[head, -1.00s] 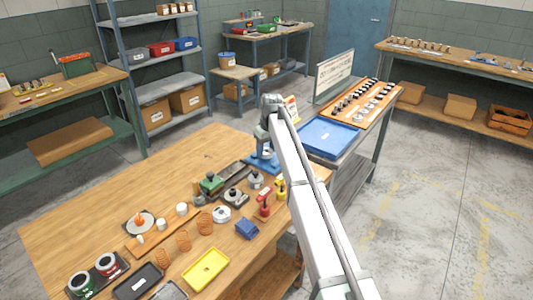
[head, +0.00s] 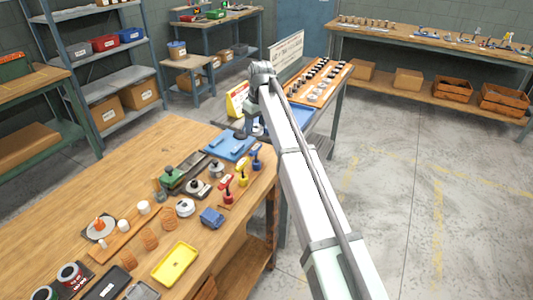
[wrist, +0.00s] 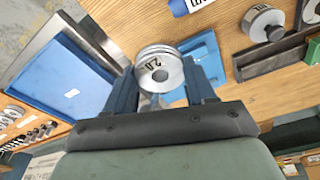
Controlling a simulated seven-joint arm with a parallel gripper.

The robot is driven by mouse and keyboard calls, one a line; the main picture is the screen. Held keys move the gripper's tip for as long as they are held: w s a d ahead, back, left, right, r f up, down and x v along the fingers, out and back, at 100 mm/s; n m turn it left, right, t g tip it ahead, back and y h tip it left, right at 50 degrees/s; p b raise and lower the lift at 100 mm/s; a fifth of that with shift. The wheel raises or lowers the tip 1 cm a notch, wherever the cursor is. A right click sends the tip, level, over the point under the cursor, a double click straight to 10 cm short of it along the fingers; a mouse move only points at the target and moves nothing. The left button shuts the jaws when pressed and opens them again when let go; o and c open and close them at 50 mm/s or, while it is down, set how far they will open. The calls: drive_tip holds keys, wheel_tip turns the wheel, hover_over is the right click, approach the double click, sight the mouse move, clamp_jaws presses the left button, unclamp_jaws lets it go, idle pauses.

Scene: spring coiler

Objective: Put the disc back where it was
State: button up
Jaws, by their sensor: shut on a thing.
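A steel disc marked 2.0 (wrist: 154,72) sits between the blue fingers of my gripper (wrist: 160,80) in the wrist view. My gripper is shut on it and holds it up, close to the wooden table's far edge. In the head view my gripper (head: 254,128) is beyond the blue plate (head: 228,146), near the blue tray (head: 308,116); the disc is hard to make out there. The blue tray also shows at the left of the wrist view (wrist: 55,85). An orange board (head: 316,90) with rows of dark and light pieces lies beyond the tray.
On the table (head: 130,180) stand red (head: 228,188), yellow (head: 243,172) and blue-handled tools, a green-topped fixture (head: 170,178), coils and a yellow tray (head: 176,262). A sign (head: 285,52) stands behind the board. A yellow notice (head: 237,100) stands close behind my gripper.

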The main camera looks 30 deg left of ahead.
sight(269, 154)
drive_tip(key=w+d, duration=0.3)
drive_tip(key=d, duration=0.1)
drive_tip(key=shift+m, duration=0.3)
drive_tip(key=shift+s+d+f, duration=0.1)
drive_tip(key=shift+f, duration=2.45)
drive_tip(key=shift+s+f, duration=0.1)
drive_tip(key=shift+f, duration=2.4)
drive_tip(key=shift+f, duration=0.15)
drive_tip(key=o, duration=1.3)
drive_tip(key=shift+o, duration=0.2)
wheel_tip(269, 154, up, 12)
drive_tip(key=d, duration=0.1)
drive_tip(key=shift+s+d, duration=0.3)
drive_tip(key=shift+s, duration=0.05)
